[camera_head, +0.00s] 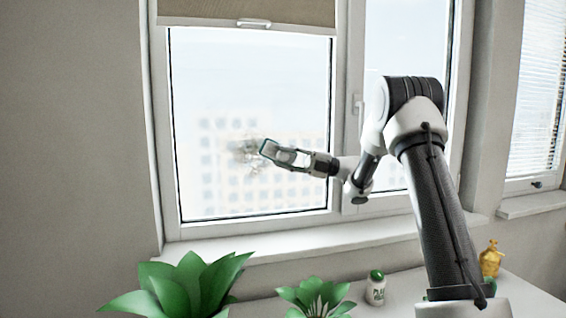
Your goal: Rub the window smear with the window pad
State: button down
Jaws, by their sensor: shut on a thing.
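The window pad (268,148) is a small dark green-edged pad at the tip of my gripper (283,154). My gripper is shut on the pad, and my arm reaches in from the right toward the left window pane (290,85). The window smear (246,151) is a greyish-brown smudge on the pane, just left of the pad. The pad overlaps or borders the right part of the smear in this view. I cannot tell whether the pad touches the glass.
A blind (215,10) covers the pane's top. A window handle (357,115) is on the frame behind my arm. Below are the sill (290,240), two green plants (190,285) (315,297), a green-capped jar (376,290) and a yellow bottle (490,260).

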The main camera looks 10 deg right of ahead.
jog(key=shift+r, duration=0.55)
jog(key=shift+s+a+f+x, duration=0.25)
jog(key=shift+s+f+x, duration=0.65)
jog(key=shift+x, duration=7.75)
jog(key=r+v, duration=0.2)
jog(key=v, duration=0.6)
jog(key=d+r+v, duration=0.1)
jog(key=r+v, duration=0.1)
jog(key=v, duration=0.6)
jog(key=shift+s+d+f, duration=0.15)
jog(key=shift+s+d, duration=0.1)
jog(key=shift+d, duration=0.15)
jog(key=shift+s, duration=0.1)
jog(key=shift+s, duration=2.9)
jog(key=shift+s, duration=0.1)
jog(key=shift+s, duration=1.4)
